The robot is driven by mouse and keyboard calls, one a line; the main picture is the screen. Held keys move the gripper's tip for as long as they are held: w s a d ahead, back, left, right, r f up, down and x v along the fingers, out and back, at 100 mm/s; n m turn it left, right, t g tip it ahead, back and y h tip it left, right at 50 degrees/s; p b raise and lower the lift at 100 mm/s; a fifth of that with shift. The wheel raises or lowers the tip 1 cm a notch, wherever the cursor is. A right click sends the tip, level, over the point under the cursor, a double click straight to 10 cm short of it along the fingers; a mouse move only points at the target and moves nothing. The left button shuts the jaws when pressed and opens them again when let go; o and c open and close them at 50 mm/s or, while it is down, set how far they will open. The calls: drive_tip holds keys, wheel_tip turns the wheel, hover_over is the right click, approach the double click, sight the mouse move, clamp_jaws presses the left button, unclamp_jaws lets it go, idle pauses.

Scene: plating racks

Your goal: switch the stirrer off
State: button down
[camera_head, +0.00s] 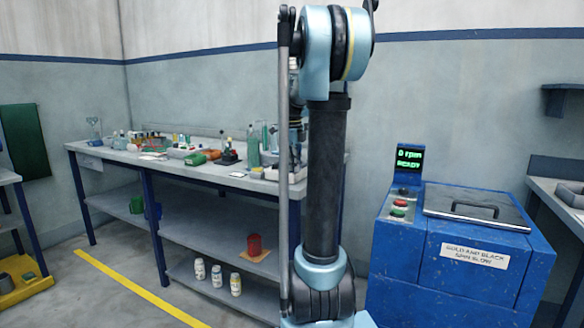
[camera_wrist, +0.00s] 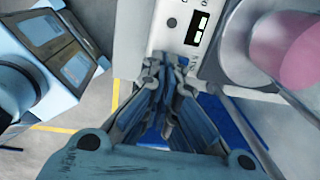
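In the wrist view a pale panel (camera_wrist: 165,42), apparently the stirrer's front, lies just beyond my gripper (camera_wrist: 166,68). It carries a dark round spot (camera_wrist: 171,22) and a black window with light blocks (camera_wrist: 197,28); I cannot tell whether that is a display or a switch. A vessel with pink contents (camera_wrist: 288,45) is at the upper right, close to the panel. My gripper's fingers converge and look shut, with nothing seen between them. I cannot tell whether the tips touch the panel. In the head view my arm hides the stirrer and most of my gripper.
A blue machine (camera_head: 460,255) with a lid and a lit display (camera_head: 409,158) stands right of my arm. A yellow line (camera_head: 140,290) crosses the open floor.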

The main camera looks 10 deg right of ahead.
drive_tip(key=shift+s+d+f, duration=0.15)
drive_tip(key=shift+f, duration=0.15)
drive_tip(key=shift+w+d+r, duration=0.3)
drive_tip(key=shift+w+d, duration=0.1)
drive_tip(key=shift+d, duration=0.15)
drive_tip(key=shift+w+a+r, duration=0.15)
drive_tip(key=shift+w+r, duration=0.2)
wheel_tip(320, 180, up, 13)
drive_tip(key=s+a, duration=0.2)
drive_tip(key=s, duration=0.1)
drive_tip(key=s+a+f+n, duration=0.3)
drive_tip(key=s+f+n, duration=1)
drive_tip(key=s+f, duration=0.3)
drive_tip(key=s+a+f+n+t, duration=0.1)
drive_tip(key=s+a+f+n, duration=0.2)
drive_tip(key=s+f+n, duration=1)
drive_tip(key=s+f, duration=0.3)
drive_tip(key=f, duration=0.1)
drive_tip(key=shift+a+f+n+y, duration=0.15)
drive_tip(key=shift+f+n+y, duration=0.15)
